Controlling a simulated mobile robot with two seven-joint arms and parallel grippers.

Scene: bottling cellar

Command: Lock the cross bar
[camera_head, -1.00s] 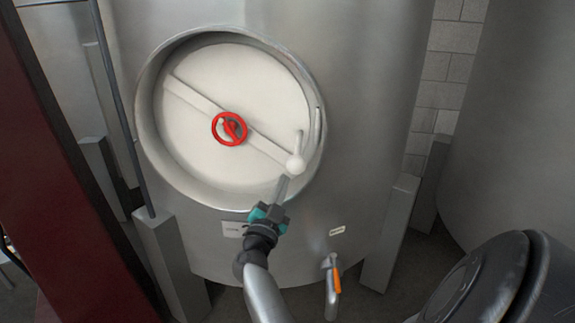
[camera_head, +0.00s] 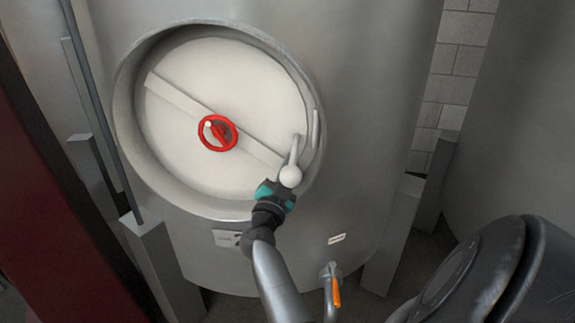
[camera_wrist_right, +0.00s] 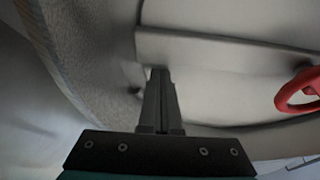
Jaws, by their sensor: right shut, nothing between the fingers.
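The pale cross bar (camera_head: 180,97) runs diagonally over the round white door (camera_head: 235,80) of a steel tank, from upper left to lower right. A red handwheel (camera_head: 202,144) sits at its middle. A lever with a white ball knob (camera_head: 291,176) stands at the bar's lower right end. My right gripper (camera_head: 281,184) is shut and empty, just below and beside the knob; its fingertips are mostly hidden there. In the right wrist view, the shut fingers (camera_wrist_right: 160,80) reach to the edge of the bar (camera_wrist_right: 220,50); contact cannot be told. The red wheel (camera_wrist_right: 299,92) is at right. My left gripper is out of view.
The door sits recessed in a raised steel rim (camera_head: 128,125). A tap with an orange handle (camera_head: 336,291) sticks out below at right. Grey posts (camera_head: 152,255) stand beside the tank. A dark red upright (camera_head: 35,220) is at left.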

